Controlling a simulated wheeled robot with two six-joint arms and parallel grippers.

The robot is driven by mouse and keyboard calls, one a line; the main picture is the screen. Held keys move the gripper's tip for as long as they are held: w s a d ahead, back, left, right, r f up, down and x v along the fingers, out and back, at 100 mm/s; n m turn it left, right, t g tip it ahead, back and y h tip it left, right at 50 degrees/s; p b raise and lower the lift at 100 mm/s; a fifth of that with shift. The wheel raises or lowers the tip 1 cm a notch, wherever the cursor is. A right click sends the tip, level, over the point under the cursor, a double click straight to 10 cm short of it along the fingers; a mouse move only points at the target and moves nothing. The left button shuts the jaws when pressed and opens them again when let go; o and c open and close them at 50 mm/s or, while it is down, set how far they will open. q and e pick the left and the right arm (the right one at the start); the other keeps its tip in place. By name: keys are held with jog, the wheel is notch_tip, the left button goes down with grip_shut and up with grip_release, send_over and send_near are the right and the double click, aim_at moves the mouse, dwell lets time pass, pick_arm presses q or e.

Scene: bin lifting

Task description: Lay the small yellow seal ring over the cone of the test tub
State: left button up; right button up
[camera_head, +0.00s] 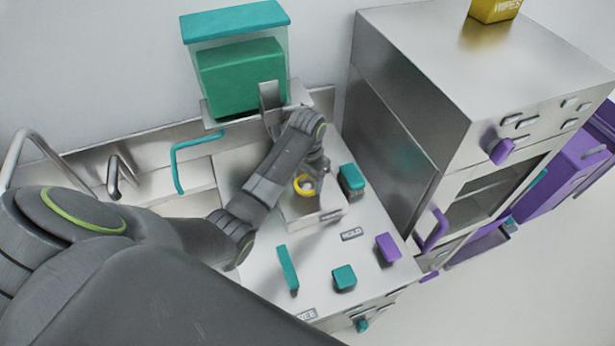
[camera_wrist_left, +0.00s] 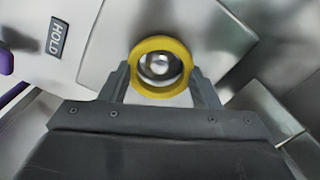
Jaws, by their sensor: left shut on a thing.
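The small yellow seal ring (camera_head: 297,187) is held at the tip of my left gripper (camera_head: 309,178), over the pale test tub (camera_head: 316,216) on the counter. In the left wrist view the ring (camera_wrist_left: 138,68) sits between the two fingers of my left gripper (camera_wrist_left: 160,76), which is shut on it. The shiny round tip of the cone (camera_wrist_left: 158,65) shows through the ring's hole, near its middle. I cannot tell whether the ring is above the cone or around it. The lower part of the cone is hidden. My right gripper is not in view.
A teal block (camera_head: 351,180) stands close right of the tub. A tall steel cabinet (camera_head: 410,100) stands right; a teal-lidded container (camera_head: 240,75) is behind.

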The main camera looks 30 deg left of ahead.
pick_arm(q)
jog(key=shift+f, duration=0.35)
dwell(0.4)
jog(key=o, duration=1)
jog(key=shift+o, duration=0.2)
jog(key=shift+r, duration=0.1)
